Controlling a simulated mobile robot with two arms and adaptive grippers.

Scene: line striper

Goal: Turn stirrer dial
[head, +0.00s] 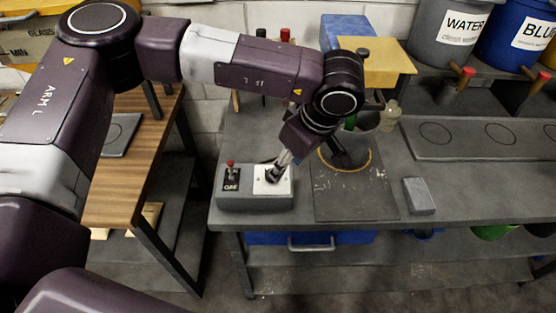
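The grey control box (228,202) sits at the front left of the grey bench. A white plate (263,187) on its right half carries the stirrer dial, which my gripper largely hides. A switch with a red tip (230,165) stands on a black plate marked OFF to the left. My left gripper (273,174) reaches down from the upper right, its fingertips at the white plate where the dial is. The fingers look close together, but I cannot tell whether they grip the dial. My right gripper is not in view.
A small grey block (419,196) lies to the right. Buckets marked WATER (450,30) and BLUE (520,40) stand at the back right. A wooden table (135,150) is at left.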

